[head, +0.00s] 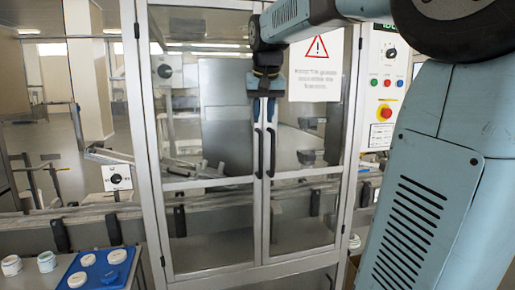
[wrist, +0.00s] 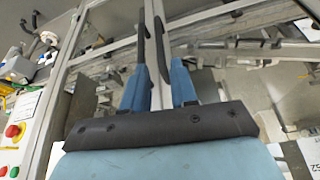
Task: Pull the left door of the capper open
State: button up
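The capper is a tall metal-framed cabinet with two glass doors, both closed. The left door (head: 205,200) has a black vertical handle (head: 258,155) beside the centre seam; the right door (head: 305,210) has a matching handle (head: 272,155). My gripper (head: 264,118) points down in front of the seam, at the top of the handles. In the wrist view my gripper (wrist: 160,88) shows two blue fingers spread apart. One handle (wrist: 162,48) runs between the fingers and the other (wrist: 141,40) lines up with the other finger. I see no finger closed on a handle.
A control panel (head: 384,85) with a red stop button is right of the doors. A warning sign (head: 317,65) is on the right door. A blue tray (head: 68,265) with several white round pieces stands at lower left, with small jars beside it.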

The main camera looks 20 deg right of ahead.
aim_at(260, 146)
jog(key=x, duration=0.4)
jog(key=w+x, duration=0.1)
jog(key=x, duration=0.4)
jog(key=w+d+r+x, duration=0.1)
jog(key=x, duration=0.3)
jog(key=shift+w+f, duration=0.3)
grip_shut()
